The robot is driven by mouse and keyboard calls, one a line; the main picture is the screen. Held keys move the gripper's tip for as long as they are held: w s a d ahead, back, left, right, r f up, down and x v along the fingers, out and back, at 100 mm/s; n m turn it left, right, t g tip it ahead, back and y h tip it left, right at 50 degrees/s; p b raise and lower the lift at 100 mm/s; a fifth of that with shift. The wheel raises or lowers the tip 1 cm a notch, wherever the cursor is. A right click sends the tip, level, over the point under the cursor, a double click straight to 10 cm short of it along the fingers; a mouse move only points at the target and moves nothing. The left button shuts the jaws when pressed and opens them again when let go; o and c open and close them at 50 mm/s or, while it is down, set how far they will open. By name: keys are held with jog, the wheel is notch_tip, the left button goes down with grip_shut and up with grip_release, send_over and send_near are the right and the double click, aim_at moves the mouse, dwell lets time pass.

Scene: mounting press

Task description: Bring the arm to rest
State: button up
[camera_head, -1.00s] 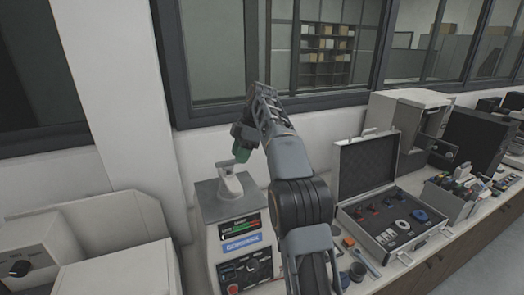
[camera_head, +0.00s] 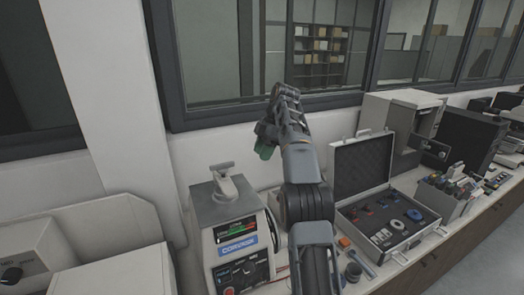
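My arm rises from the bottom of the picture, its upper links bent forward over the bench. My gripper (camera_head: 264,150) is at the arm's far end, to the right of the mounting press (camera_head: 231,225) and higher than its top. A green part shows at the gripper's end. I cannot tell if it belongs to the gripper or is held. The fingers are too small and partly hidden to judge. The press has a white lever arm on its grey top and a front panel with a display, a knob and a red button.
An open case (camera_head: 391,228) with small parts in foam lies right of my arm. A box of coloured items (camera_head: 452,197) and a light-coloured machine (camera_head: 401,118) stand farther right. White equipment (camera_head: 85,235) fills the left. Windows and a wall stand behind the bench.

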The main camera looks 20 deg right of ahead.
jog(key=shift+a, duration=0.1)
jog(key=s+a+f+m+t+h+b, duration=0.2)
jog(key=s+a+m+h+b, duration=0.1)
jog(key=s+a+m, duration=0.7)
jog(key=s+a+f+m+t+h+b, duration=0.1)
jog(key=s+f+m, duration=0.6)
jog(key=s+f, duration=0.8)
jog(key=shift+s+a+m+t+h, duration=0.3)
jog(key=shift+s+a+t, duration=0.5)
jog(key=shift+s+a, duration=0.25)
jog(key=shift+o, duration=0.4)
jog(key=shift+s+d+f, duration=0.1)
jog(key=shift+d, duration=0.05)
